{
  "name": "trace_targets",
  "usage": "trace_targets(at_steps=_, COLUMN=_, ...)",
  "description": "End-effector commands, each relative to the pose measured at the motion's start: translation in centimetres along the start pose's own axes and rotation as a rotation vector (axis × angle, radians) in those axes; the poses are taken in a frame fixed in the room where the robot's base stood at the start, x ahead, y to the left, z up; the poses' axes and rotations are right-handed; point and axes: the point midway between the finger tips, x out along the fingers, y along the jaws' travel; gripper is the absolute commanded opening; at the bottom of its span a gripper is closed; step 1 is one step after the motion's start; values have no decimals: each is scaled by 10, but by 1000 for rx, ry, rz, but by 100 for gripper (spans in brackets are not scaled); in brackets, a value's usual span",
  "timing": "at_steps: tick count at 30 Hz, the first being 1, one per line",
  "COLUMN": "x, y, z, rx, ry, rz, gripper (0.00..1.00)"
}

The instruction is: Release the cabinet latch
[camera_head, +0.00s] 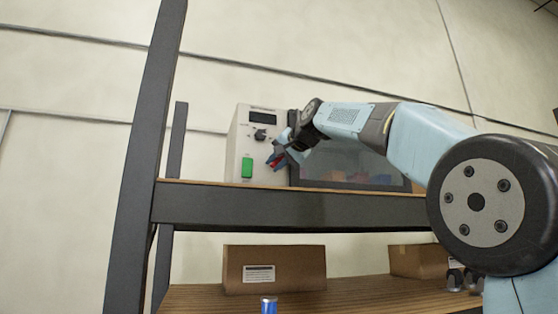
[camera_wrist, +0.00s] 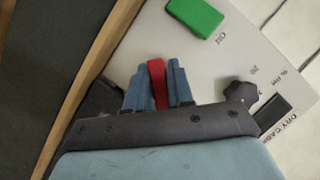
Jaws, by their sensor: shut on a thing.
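The dry cabinet (camera_head: 240,143) stands on the upper shelf, with a pale control panel and a dark-framed glass door (camera_head: 345,165) to its right. My gripper (camera_head: 275,160) is at the panel, near the door's left edge. In the wrist view my gripper (camera_wrist: 158,85) has its two blue fingers closed on a red latch (camera_wrist: 157,82), which sits between them. A red bit of the latch also shows in the head view (camera_head: 277,161). The latch's base is hidden by the fingers and the gripper body.
A green button (camera_head: 247,167) and a black knob (camera_head: 260,134) are on the panel near my gripper; both also show in the wrist view. The shelf's dark front beam (camera_head: 290,207) and upright post (camera_head: 150,130) are close. Cardboard boxes (camera_head: 274,268) stand on the lower shelf.

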Motion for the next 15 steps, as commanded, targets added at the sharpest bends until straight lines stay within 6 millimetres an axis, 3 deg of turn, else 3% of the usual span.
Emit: trace_targets(at_steps=15, x=3, y=22, z=-2, rx=-437, ry=-10, rz=188, gripper=0)
